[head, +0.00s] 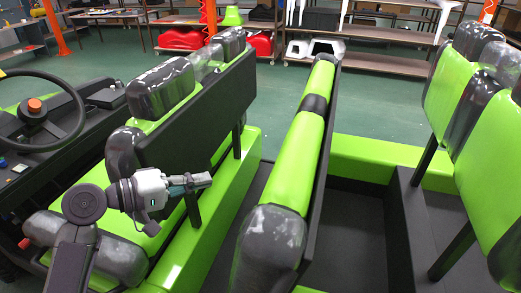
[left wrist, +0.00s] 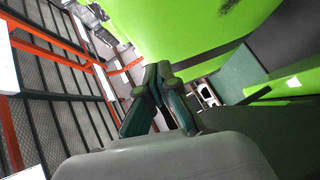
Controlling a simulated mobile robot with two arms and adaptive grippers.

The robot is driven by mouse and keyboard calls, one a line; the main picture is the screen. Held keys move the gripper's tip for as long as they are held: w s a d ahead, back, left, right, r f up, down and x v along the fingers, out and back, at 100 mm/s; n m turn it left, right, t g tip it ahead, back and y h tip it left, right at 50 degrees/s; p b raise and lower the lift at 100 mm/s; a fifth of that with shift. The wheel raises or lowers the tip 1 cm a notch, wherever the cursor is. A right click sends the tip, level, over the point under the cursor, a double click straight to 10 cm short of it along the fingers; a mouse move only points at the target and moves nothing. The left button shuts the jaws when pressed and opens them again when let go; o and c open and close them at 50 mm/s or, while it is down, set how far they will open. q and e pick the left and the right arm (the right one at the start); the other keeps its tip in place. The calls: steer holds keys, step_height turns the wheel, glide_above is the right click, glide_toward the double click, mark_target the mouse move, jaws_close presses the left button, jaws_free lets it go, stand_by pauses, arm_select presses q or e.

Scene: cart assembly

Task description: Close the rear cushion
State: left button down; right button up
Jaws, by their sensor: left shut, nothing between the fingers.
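The rear cushion (head: 305,145), long and green with dark grey pads, stands raised on edge in the middle of the head view. Its dark board side faces right, over an open black compartment (head: 352,225). My left gripper (head: 207,180) is shut and empty, left of the cushion and apart from it, beside the front seat's backrest. In the left wrist view, my shut fingers (left wrist: 158,85) point toward a green surface (left wrist: 195,30); I cannot tell which seat part it is. My right gripper is in neither view.
The front backrest (head: 205,110) stands left of the cushion on dark posts. The rear backrest (head: 470,90) stands at the right. A steering wheel (head: 35,110) is at far left. Shelves (head: 385,65) with parts stand behind, across open green floor.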

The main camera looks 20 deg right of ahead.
arm_select(q)
step_height(320, 180, up, 4)
steer(key=w+d+r+h, duration=0.1)
steer(key=w, duration=0.1)
steer(key=s+d+f+p, duration=0.1)
steer(key=d+f+p, duration=0.1)
steer(key=d+p, duration=0.5)
steer(key=d, duration=0.5)
steer(key=shift+d+f+g+p, duration=0.2)
steer(key=shift+d+g+p, duration=0.1)
steer(key=shift+d+p, duration=0.05)
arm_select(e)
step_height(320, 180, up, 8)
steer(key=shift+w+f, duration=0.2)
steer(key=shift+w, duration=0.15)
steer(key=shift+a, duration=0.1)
